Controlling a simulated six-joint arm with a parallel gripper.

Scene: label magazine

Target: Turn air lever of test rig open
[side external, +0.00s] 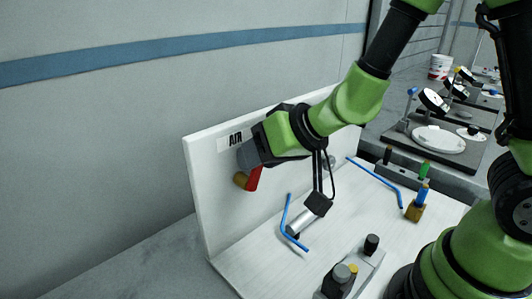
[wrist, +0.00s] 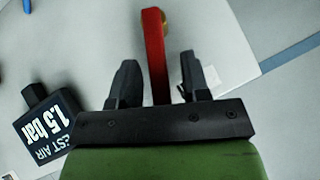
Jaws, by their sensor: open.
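The red air lever (side external: 254,179) sits on a brass valve (side external: 240,180) on the upright white panel, under the AIR label (side external: 236,139). My gripper (side external: 247,158) is at the lever, with its fingers largely hidden in the side view. In the wrist view the red lever (wrist: 154,45) runs between the two fingers of my gripper (wrist: 158,64).
A black block (side external: 318,204) with a silver cylinder stands in front of the panel; the wrist view shows a black block (wrist: 40,122) marked "TEST AIR 1.5 bar". Blue bent tubes (side external: 287,224) lie nearby. A grey fixture (side external: 350,275) stands at the front of the white base.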

